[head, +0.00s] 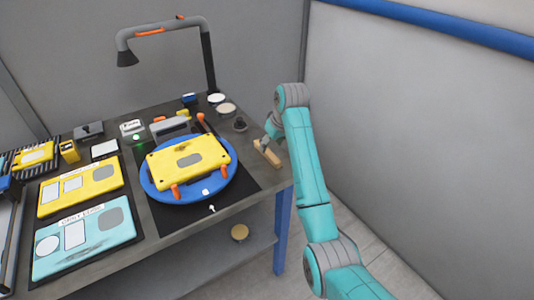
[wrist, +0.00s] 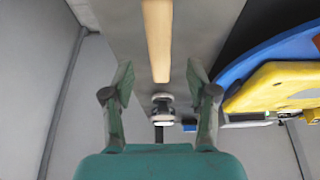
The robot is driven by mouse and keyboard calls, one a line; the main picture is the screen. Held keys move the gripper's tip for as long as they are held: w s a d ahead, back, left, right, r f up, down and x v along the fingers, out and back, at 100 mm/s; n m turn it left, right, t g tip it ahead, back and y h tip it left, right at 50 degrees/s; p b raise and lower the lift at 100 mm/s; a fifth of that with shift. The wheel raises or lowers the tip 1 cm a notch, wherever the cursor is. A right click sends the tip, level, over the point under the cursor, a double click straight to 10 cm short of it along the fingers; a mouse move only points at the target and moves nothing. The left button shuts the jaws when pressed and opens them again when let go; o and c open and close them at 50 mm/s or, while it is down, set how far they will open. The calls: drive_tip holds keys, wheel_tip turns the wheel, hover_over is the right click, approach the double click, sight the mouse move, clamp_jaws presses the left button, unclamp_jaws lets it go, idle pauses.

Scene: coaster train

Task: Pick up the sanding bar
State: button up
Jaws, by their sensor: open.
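The sanding bar (head: 267,153) is a tan, wood-coloured bar lying near the right edge of the workbench. In the wrist view the bar (wrist: 157,38) runs lengthwise from the top edge toward the middle of the picture. My gripper (head: 269,131) is close by the bar in the head view, and my arm partly hides that spot. In the wrist view my gripper (wrist: 160,76) has its two green fingers spread apart, with the bar's near end in line with the gap. Nothing is held. I cannot tell the exact height above the bar.
A blue turntable (head: 152,188) carries a yellow panel (head: 212,145) left of the bar. A dark round knob (head: 240,125) stands behind the bar. A lamp (head: 207,60) rises at the back. Yellow and teal boards (head: 75,263) lie at left. A wall (head: 420,110) stands at right.

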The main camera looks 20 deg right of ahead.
sight(267, 151)
drive_tip(key=shift+w+x, duration=0.1)
drive_tip(key=shift+x, duration=1.35)
drive_tip(key=shift+w+x, duration=0.15)
drive_tip(key=shift+x, duration=1.25)
drive_tip(key=shift+r, duration=0.15)
clamp_jaws()
